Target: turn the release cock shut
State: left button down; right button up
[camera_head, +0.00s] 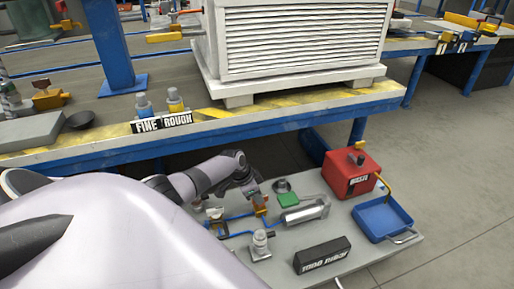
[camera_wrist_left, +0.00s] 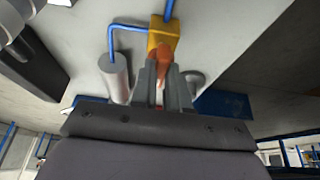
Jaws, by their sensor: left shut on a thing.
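The release cock seems to be the small valve with a yellow body (camera_wrist_left: 163,38) and an orange lever (camera_wrist_left: 161,62), joined to blue pipe. In the head view, a yellow-orange valve (camera_head: 260,208) shows on the lower grey board just below my left gripper (camera_head: 251,188). In the left wrist view, my left gripper (camera_wrist_left: 160,92) is shut on the orange lever, with a finger on each side of it. The lower part of the lever is hidden between the fingers. My right gripper is not in view.
The grey board (camera_head: 400,255) also holds a red box (camera_head: 350,172), a blue tray (camera_head: 382,218), a silver cylinder (camera_head: 305,211), a green block (camera_head: 288,199), another valve (camera_head: 215,216) and a black lettered block (camera_head: 322,256). The blue-edged bench (camera_head: 270,124) stands behind and above.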

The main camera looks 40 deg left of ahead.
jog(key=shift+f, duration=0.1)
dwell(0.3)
pick_arm(q)
jog(key=c, duration=1.1)
grip_release()
jog(key=shift+s+a+r+p, duration=0.1)
jog(key=shift+s+r+p, duration=0.1)
jog(key=shift+r+p, duration=0.3)
jog(key=shift+p+v, duration=2.15)
jog(key=shift+v, duration=0.85)
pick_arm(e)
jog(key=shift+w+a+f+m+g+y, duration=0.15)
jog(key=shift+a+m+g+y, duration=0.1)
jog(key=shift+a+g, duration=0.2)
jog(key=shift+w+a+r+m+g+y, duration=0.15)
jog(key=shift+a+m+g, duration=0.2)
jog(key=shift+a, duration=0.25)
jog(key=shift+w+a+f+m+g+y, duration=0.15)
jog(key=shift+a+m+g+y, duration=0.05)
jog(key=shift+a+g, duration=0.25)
